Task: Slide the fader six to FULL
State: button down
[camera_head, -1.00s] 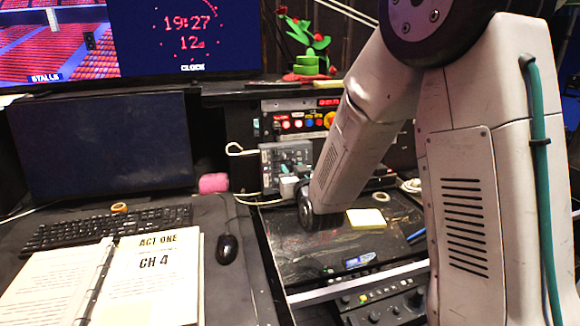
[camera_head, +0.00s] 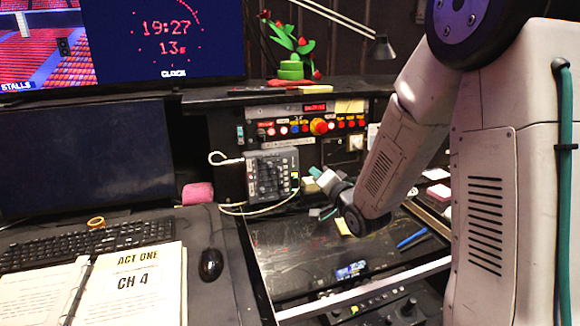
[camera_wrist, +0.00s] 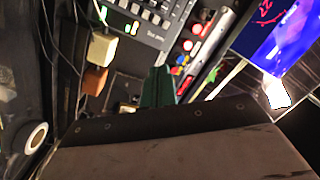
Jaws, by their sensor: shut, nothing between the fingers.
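A grey fader panel (camera_head: 272,175) stands upright at the back of the desk, below the row of lit buttons. Its sliders are too small to tell apart, so I cannot tell which is fader six or where it sits. Part of a grey panel with pale keys and green lights (camera_wrist: 150,14) shows at the top of the wrist view. My gripper (camera_head: 316,173) is just right of the fader panel in the head view, apart from it in the picture. Its teal fingers also show in the wrist view (camera_wrist: 157,84), shut and empty.
A row of lit buttons with a big red knob (camera_head: 319,127) runs above. A white cable (camera_head: 226,160) loops left of the panel. A yellow note pad (camera_head: 343,226) and blue pen (camera_head: 411,239) lie on the dark desk surface. A pink roll (camera_head: 197,194) sits at the left.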

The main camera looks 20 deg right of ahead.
jog(key=m, duration=0.2)
jog(key=m+y, duration=0.2)
jog(key=m, duration=0.2)
send_near(273, 162)
jog(key=shift+g, duration=0.3)
jog(key=w+d, duration=0.2)
jog(key=w, duration=0.1)
jog(key=w+d, duration=0.1)
jog(key=w, duration=0.1)
jog(key=shift+w+d+r, duration=0.1)
jog(key=shift+r, duration=0.15)
jog(key=a, duration=0.2)
jog(key=shift+w+a+r, duration=0.1)
jog(key=shift+a, duration=0.9)
jog(key=shift+a, duration=0.1)
